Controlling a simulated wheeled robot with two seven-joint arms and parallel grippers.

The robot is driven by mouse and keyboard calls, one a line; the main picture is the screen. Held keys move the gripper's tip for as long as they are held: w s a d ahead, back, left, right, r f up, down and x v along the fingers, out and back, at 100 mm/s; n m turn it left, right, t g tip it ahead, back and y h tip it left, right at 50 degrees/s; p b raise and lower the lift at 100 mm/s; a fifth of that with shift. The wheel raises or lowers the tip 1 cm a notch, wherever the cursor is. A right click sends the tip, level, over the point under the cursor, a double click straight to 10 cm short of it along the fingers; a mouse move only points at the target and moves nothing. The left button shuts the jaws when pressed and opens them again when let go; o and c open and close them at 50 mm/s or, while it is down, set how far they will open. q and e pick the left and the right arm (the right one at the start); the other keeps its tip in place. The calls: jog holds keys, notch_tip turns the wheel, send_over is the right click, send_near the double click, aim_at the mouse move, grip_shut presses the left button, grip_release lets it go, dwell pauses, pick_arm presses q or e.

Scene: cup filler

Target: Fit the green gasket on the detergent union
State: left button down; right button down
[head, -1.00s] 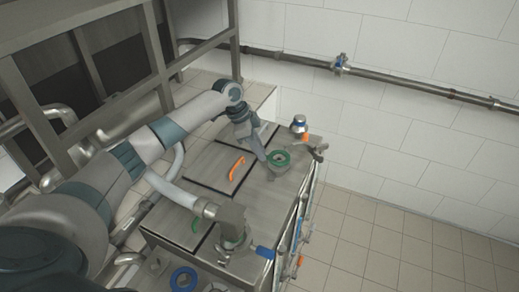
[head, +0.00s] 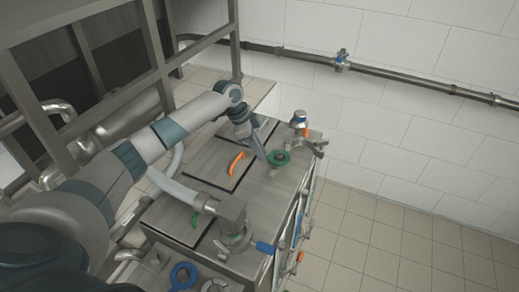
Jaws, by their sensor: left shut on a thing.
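The green gasket (head: 271,160) is a flat ring near the far right corner of the steel machine top. My left gripper (head: 266,157) reaches down from the upper left and is shut on the near-left side of the gasket. A dark round stub shows in the middle of the gasket, which looks to be around or just above it; I cannot tell whether it is fully seated. I take this stub (head: 280,157) to be the detergent union, but I see no label. My right gripper is not in view.
An orange handle (head: 236,164) and a green handle (head: 195,220) lie on dark-edged lids. A capped fitting with blue and orange parts (head: 299,121) stands behind. A pipe elbow (head: 232,208), blue lever (head: 265,249) and blue ring (head: 183,276) are nearer. Floor at right is clear.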

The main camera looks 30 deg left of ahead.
pick_arm(q)
jog(key=shift+f, duration=0.15)
jog(key=c, duration=1.6)
grip_release()
jog(key=shift+a, duration=0.1)
jog(key=shift+s+a+r+b, duration=0.1)
jog(key=shift+r+b, duration=0.1)
jog(key=shift+r, duration=0.15)
jog(key=shift+a+r+b, duration=0.1)
jog(key=shift+r+b, duration=0.05)
jog(key=shift+r, duration=0.2)
jog(key=b+v, duration=0.4)
jog(key=v, duration=1.2)
jog(key=shift+s+f, duration=0.1)
jog(key=shift+r+p, duration=2.5)
jog(key=shift+p, duration=0.4)
